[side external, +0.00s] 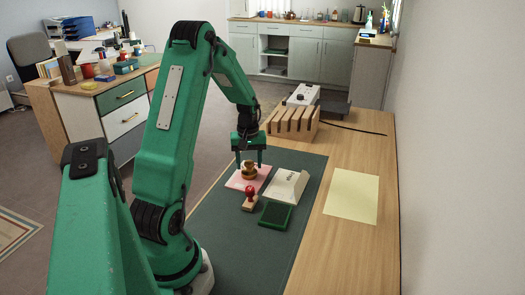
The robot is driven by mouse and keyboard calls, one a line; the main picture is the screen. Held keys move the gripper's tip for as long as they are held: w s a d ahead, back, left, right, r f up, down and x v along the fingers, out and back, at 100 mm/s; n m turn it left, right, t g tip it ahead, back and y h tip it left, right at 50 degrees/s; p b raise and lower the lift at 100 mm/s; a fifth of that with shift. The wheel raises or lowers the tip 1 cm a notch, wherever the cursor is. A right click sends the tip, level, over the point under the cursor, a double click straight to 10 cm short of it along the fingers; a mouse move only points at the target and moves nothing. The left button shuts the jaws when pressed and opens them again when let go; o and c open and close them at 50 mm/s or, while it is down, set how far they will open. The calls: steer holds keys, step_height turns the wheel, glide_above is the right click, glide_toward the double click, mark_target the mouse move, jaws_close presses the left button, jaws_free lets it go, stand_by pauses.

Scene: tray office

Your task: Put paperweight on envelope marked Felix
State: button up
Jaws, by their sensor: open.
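A small brass-brown object (249,171), seemingly the paperweight, stands on a pink envelope or sheet (235,182) on the dark green desk mat. My gripper (250,163) is open and points down at it. The fingertips are close to its top; I cannot tell whether they are beside it or just above it. To the right lies a cream envelope (285,189) with dark writing, too small to read surely. Writing on the pink one, if any, is hidden or too small.
A red-knobbed wooden stamp (250,196) and a green ink pad (276,215) are in front of the envelopes. A yellow sheet (351,196) lies right of the mat (225,240). A slotted wooden rack (293,122) and a white device (303,94) stand behind.

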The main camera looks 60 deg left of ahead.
mark_target(251, 163)
step_height(251, 163, up, 12)
steer(key=shift+f, duration=0.25)
stand_by(0.3)
stand_by(0.4)
steer(key=d+r+m+t+y, duration=0.1)
steer(key=d+r+m, duration=0.25)
steer(key=d, duration=0.55)
steer(key=d+r+m+t, duration=0.25)
steer(key=d+r, duration=0.25)
steer(key=d, duration=0.3)
steer(key=s+d+m+t, duration=0.1)
steer(key=s+d+m, duration=0.3)
steer(key=d, duration=0.3)
steer(key=s+d+r+m+t+h, duration=0.1)
steer(key=s+d+m, duration=0.3)
steer(key=d, duration=0.3)
steer(key=shift+s, duration=0.4)
